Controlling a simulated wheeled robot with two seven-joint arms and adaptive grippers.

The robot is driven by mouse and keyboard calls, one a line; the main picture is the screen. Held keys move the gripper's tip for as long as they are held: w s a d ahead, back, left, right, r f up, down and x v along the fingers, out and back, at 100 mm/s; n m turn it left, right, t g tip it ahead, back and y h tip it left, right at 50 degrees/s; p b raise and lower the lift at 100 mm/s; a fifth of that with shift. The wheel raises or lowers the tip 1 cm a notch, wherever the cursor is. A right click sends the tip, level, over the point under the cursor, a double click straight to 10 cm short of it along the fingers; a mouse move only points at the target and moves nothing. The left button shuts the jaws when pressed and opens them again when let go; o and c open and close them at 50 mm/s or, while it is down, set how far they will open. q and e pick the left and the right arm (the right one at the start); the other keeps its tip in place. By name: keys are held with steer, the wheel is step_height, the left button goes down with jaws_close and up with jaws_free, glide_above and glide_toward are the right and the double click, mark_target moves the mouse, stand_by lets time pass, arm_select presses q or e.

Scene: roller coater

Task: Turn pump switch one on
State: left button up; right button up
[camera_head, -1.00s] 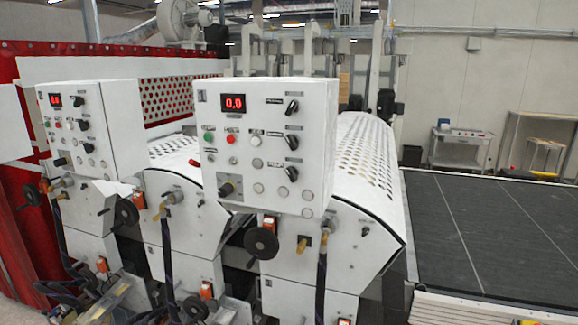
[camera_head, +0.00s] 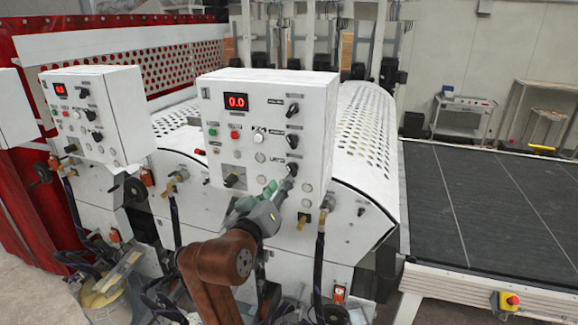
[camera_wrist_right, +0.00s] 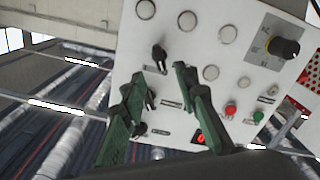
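The near white control box (camera_head: 215,160) carries a red 0.0 display and a column of black rotary knobs on its right side: a top knob (camera_head: 293,108), a middle knob (camera_head: 292,139) and a lower knob (camera_head: 291,169). Their labels are too small to read. My right gripper (camera_head: 279,189), with green fingers, is just below the lower knob in the head view. In the right wrist view the panel appears upside down and the right gripper (camera_wrist_right: 159,70) is open. The middle knob (camera_wrist_right: 150,95) shows between its fingers, with the lower knob (camera_wrist_right: 158,55) beyond the tips. Contact cannot be told. My left gripper is not in view.
A similar control box (camera_head: 95,115) stands at the left. Below the near box are valves and hoses. A perforated white cover (camera_head: 365,140) is behind it. A dark conveyor (camera_head: 480,210) lies at the right, with a red emergency button (camera_head: 512,300) at its front.

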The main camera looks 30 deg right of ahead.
mark_target(290, 171)
steer(key=p+x, duration=0.3)
steer(key=x, duration=0.4)
steer(key=shift+d, duration=0.2)
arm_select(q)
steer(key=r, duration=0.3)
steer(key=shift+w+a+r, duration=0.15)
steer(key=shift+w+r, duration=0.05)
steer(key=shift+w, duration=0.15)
arm_select(e)
steer(key=shift+w, duration=0.2)
steer(key=shift+c, duration=0.2)
jaws_close()
